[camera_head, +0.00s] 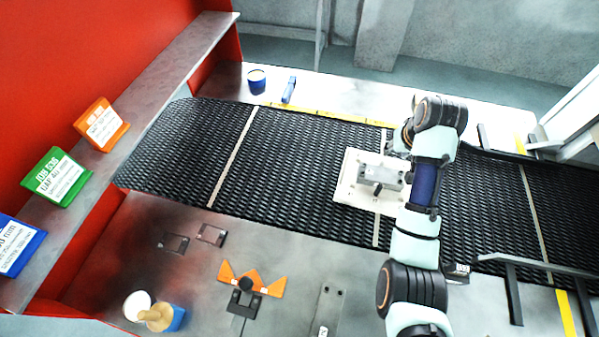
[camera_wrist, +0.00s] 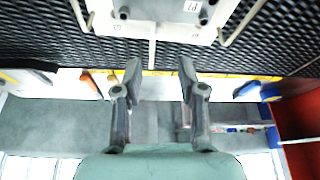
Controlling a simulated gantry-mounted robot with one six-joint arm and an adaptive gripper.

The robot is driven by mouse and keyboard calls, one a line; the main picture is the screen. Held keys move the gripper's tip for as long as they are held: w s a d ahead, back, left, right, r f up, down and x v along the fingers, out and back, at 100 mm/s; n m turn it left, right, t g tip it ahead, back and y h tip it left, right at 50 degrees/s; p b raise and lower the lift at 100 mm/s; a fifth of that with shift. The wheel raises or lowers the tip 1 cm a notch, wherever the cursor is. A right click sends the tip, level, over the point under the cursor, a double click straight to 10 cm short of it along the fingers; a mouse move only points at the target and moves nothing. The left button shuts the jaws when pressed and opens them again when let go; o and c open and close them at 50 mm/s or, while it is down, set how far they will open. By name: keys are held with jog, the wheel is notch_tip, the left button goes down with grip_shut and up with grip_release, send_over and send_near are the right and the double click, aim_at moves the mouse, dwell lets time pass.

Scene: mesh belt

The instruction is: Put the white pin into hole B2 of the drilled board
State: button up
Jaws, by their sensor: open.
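A white board (camera_head: 350,193) lies on the mesh belt in the head view, with a grey raised block (camera_head: 392,178) and dark round features on it. Part of the board (camera_wrist: 160,32) shows at the top of the wrist view, with dark round spots and small labels too partial to read as B2. My gripper (camera_wrist: 160,70) is open, with nothing between its two grey fingers. In the wrist view its fingertips appear below the board's edge, apart from it. In the head view my arm covers the board's right side. I cannot pick out the white pin in either view.
The black mesh belt (camera_head: 285,160) crosses the scene. A blue cup (camera_head: 256,80) and a blue-handled item (camera_head: 289,90) stand beyond it. An orange-winged fixture (camera_head: 251,280) stands in front.

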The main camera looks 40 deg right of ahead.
jog(key=w+a+n+t, duration=0.2)
jog(key=w+a, duration=0.3)
jog(key=a, duration=0.8)
jog(key=w+a+n+t, duration=0.25)
jog(key=w+a, duration=0.25)
jog(key=a, duration=0.7)
jog(key=s+a+r+n+t+y, duration=0.1)
jog(key=s+a+r, duration=0.1)
jog(key=a, duration=0.5)
jog(key=s+a+r+n+t+y, duration=0.1)
jog(key=s+a+r+t, duration=0.1)
jog(key=a, duration=0.6)
jog(key=s+a+r+n+t+y, duration=0.1)
jog(key=s+a+r+n+t, duration=0.1)
jog(key=a, duration=0.6)
jog(key=shift+s+r, duration=0.75)
jog(key=shift+r, duration=0.15)
